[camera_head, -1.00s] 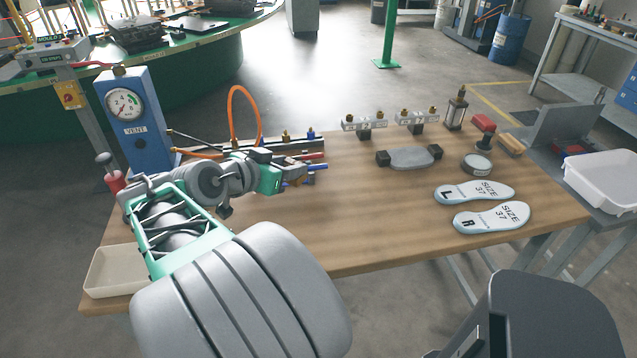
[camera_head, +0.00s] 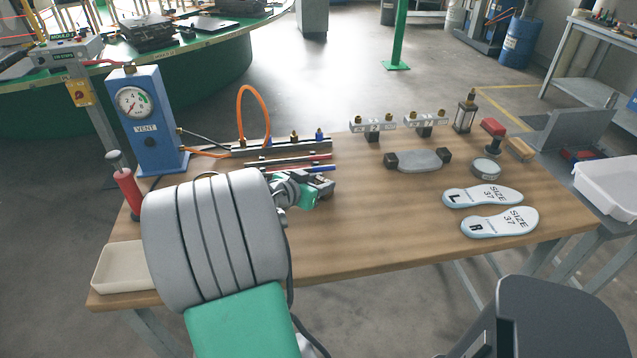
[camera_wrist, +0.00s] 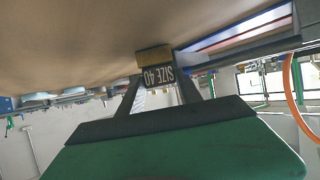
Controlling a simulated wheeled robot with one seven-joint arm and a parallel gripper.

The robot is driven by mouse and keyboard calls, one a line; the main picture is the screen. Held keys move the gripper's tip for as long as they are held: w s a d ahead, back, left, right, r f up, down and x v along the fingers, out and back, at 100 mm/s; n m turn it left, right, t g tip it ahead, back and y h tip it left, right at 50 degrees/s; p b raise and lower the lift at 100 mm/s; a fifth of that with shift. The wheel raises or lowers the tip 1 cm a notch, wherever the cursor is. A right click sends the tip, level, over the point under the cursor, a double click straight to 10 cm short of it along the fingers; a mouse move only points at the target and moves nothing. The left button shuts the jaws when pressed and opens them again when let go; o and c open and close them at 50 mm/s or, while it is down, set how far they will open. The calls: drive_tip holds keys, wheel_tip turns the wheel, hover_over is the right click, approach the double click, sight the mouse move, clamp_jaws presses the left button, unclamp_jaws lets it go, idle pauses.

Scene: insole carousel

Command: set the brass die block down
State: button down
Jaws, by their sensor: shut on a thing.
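The brass die block (camera_wrist: 154,58) shows in the wrist view, where the picture is upside down. It has a brass end and a dark face with white "SIZE 40" lettering. My gripper (camera_wrist: 160,85) is shut on it, a dark finger on each side. The brass end is towards the wooden tabletop (camera_wrist: 70,40), very close to it; I cannot tell whether it touches. In the head view my gripper (camera_head: 324,187) is low over the left-middle of the table (camera_head: 370,220), and the block cannot be made out there.
A rail with red and blue rods (camera_head: 290,158) lies just behind my gripper, with an orange hose (camera_head: 240,105) and blue gauge box (camera_head: 147,120) to the left. Right are a grey plate (camera_head: 420,161) and two insoles (camera_head: 498,222). The table's middle front is clear.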

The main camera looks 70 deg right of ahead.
drive_tip(key=c, duration=0.8)
unclamp_jaws()
